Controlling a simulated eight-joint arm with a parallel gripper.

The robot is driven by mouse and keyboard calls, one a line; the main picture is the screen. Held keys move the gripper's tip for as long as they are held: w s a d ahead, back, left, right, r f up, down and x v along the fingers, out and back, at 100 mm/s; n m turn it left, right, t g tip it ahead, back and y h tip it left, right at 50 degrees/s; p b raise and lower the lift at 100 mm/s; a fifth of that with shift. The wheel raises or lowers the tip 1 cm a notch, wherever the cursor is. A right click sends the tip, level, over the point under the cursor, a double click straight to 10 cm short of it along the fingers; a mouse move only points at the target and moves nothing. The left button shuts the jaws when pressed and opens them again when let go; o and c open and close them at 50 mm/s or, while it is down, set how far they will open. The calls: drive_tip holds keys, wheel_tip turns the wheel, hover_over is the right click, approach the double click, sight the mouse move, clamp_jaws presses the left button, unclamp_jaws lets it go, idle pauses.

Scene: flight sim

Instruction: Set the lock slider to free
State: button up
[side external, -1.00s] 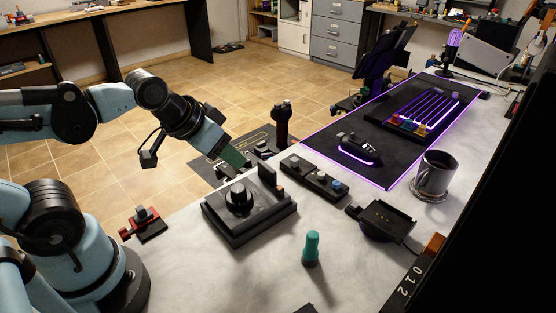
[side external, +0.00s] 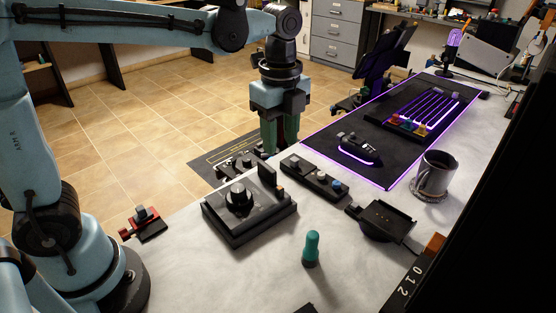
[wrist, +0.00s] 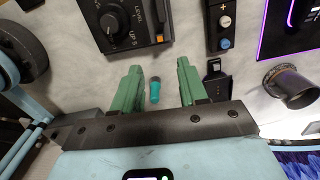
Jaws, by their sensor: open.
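I see no label reading lock or free, so I cannot tell for sure which part is the lock slider. A black panel (side external: 262,221) with a round knob (side external: 239,195) and a raised block at its back right corner sits on the table. The panel also shows at the top of the wrist view (wrist: 146,36), with its knob (wrist: 110,22). A small red and black fixture with a grey block (side external: 146,224) is at the left. My gripper (side external: 280,143) points down, open and empty, behind the panel. Its green fingers are spread in the wrist view (wrist: 157,68).
A teal peg (side external: 311,249) stands in front; it shows between my fingers in the wrist view (wrist: 154,92). A button strip (side external: 315,178), a dark cradle (side external: 386,220) and a mug (side external: 435,176) are to the right. Table around the peg is clear.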

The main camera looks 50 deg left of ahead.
sight(280, 188)
wheel_tip(280, 188, down, 12)
drive_tip(key=shift+r, duration=0.1)
idle(0.5)
drive_tip(key=shift+c, duration=0.3)
clamp_jaws()
